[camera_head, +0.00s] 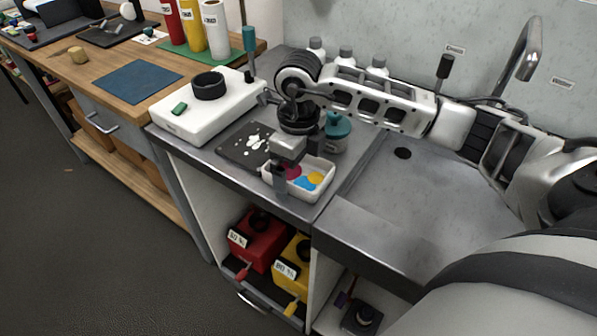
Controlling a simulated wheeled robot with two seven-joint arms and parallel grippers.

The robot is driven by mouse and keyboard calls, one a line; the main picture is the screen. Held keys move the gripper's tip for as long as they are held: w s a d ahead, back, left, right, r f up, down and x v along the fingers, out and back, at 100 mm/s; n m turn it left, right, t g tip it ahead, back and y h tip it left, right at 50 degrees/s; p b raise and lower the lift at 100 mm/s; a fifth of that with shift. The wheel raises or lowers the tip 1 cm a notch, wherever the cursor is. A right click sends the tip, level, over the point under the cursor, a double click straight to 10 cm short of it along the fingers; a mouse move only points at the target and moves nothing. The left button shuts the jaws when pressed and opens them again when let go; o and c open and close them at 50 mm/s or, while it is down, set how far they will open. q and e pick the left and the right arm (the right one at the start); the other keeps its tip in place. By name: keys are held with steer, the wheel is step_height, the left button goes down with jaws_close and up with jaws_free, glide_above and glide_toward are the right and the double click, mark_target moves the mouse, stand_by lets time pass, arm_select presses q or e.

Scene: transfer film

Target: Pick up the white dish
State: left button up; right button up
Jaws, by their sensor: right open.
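The white dish (319,190) is a shallow rectangular tray on the grey counter, near its front edge. Red, blue and yellow patches show inside it. My right arm reaches in from the right, and my right gripper (281,178) points down at the dish's left end. Its jaws are open, with one finger in front of the dish's near left wall. The gripper hides the left end of the dish, and I cannot tell whether the fingers touch it. My left gripper is not in view.
A teal jar (337,133) stands just behind the dish. A dark mat with white spots (240,149) and a white device with a black ring (190,118) lie to the left. A sink (420,190) is to the right. Red (258,240) and yellow (296,262) containers sit below.

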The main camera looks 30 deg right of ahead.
steer(key=c, duration=0.9)
